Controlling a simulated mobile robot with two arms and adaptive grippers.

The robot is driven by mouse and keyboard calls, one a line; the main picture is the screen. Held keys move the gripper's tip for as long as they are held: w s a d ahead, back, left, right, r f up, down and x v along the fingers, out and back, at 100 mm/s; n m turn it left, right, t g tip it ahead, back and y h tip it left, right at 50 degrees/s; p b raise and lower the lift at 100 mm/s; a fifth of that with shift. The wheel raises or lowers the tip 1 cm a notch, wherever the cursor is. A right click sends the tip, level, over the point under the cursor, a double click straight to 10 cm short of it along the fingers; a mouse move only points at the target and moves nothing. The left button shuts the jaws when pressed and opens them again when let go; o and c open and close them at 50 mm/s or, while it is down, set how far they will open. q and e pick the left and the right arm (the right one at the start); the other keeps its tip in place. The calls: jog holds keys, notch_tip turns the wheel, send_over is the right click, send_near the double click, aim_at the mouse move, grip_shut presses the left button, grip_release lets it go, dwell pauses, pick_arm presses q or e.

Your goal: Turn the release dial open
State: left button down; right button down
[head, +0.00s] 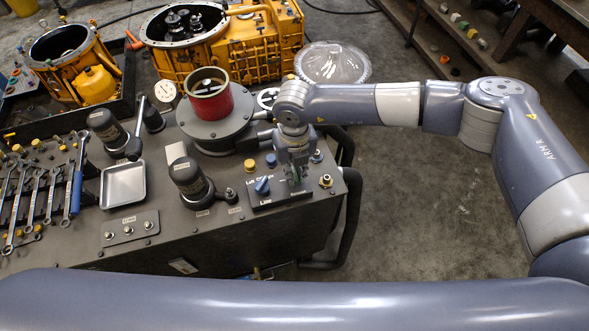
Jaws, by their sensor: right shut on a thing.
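A dark control panel (277,198) sits on top of the bench near its right front corner, with white lettering too small to read surely. A blue dial (262,185) stands on it, tilted to the right. My right gripper (295,175) comes down from above onto the right part of this panel. It is shut on a small greenish knob, which seems to be the release dial. The fingers hide most of that dial, so I cannot tell its angle. My left gripper is not in view.
A red cylinder (211,98) stands on a round grey base behind the panel. A dark motor-like unit (189,178) and a metal tray (123,184) are to the left. A brass fitting (325,181) is close right. Wrenches (36,195) lie far left. Floor at right is clear.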

jog(key=n+b, duration=0.6)
jog(key=b, duration=0.2)
jog(key=n+b, duration=0.5)
jog(key=b, duration=0.4)
jog(key=shift+f+n+b, duration=0.2)
jog(key=shift+n+b, duration=0.1)
jog(key=shift+n, duration=0.1)
jog(key=shift+r+n+b, duration=0.25)
jog(key=shift+n+b, duration=0.75)
jog(key=shift+b, duration=0.05)
jog(key=c, duration=1.7)
grip_release()
jog(key=shift+o, duration=0.2)
jog(key=shift+r, duration=0.1)
notch_tip(320, 180, up, 12)
